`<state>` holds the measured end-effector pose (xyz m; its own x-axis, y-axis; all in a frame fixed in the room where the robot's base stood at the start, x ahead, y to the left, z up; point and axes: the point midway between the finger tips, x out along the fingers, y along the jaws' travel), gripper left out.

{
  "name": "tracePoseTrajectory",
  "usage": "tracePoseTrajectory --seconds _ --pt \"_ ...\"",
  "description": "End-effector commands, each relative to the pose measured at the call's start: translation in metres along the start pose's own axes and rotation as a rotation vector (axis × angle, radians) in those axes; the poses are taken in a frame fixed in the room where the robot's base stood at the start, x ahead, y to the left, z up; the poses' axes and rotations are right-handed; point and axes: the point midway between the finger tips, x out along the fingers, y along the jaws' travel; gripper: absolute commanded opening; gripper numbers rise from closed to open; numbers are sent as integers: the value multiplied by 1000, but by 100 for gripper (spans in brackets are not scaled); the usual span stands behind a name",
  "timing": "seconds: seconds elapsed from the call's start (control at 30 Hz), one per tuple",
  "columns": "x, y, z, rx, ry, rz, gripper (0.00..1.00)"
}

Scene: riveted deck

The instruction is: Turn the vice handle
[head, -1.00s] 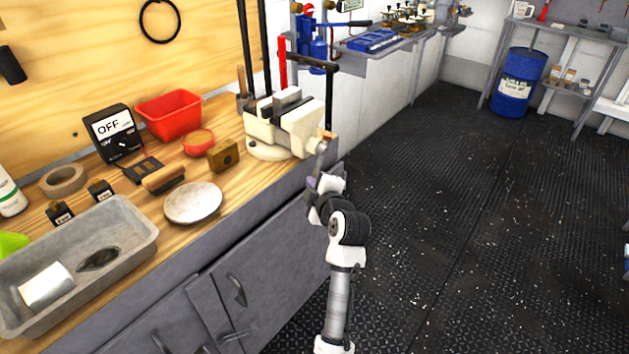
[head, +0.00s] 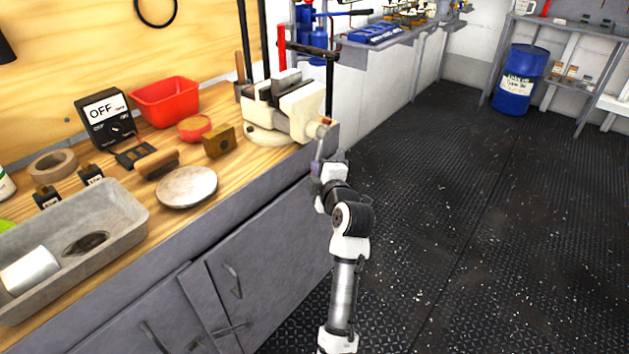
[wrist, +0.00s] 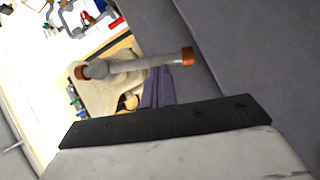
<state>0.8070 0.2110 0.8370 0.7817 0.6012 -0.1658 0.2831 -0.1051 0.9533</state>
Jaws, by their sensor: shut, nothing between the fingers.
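The cream vice (head: 290,112) is mounted on the bench corner, and its body also shows in the wrist view (wrist: 108,94). Its handle (head: 320,142) is a grey bar with orange-brown ends, slanting steeply down at the vice's front. In the wrist view the handle (wrist: 140,64) lies across the upper middle, with both end caps visible. My gripper (head: 317,167) is at the handle's lower part, just off the bench edge. Its purple-grey fingers (wrist: 157,86) are shut and empty, reaching up to the bar's middle in the wrist view. I cannot tell whether they touch it.
The bench holds a grey tray (head: 131,214), a round plate (head: 187,187), a wooden block (head: 219,141) and a red bin (head: 166,101). Grey cabinet doors (head: 265,245) stand below. The dark floor (head: 480,230) to the right is clear; a blue drum (head: 517,80) stands far back.

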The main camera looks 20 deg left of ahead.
Motion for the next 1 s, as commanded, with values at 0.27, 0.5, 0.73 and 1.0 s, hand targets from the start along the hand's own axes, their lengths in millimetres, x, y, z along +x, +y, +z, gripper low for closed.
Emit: tracePoseTrajectory --seconds 0.27,0.5,0.73,1.0 --pt "8 -12 12 -107 -2 71 0" --pt "13 -13 20 -196 -3 130 0" --pt "15 -11 22 -250 -1 162 0" --pt "16 -9 21 -257 1 165 0"
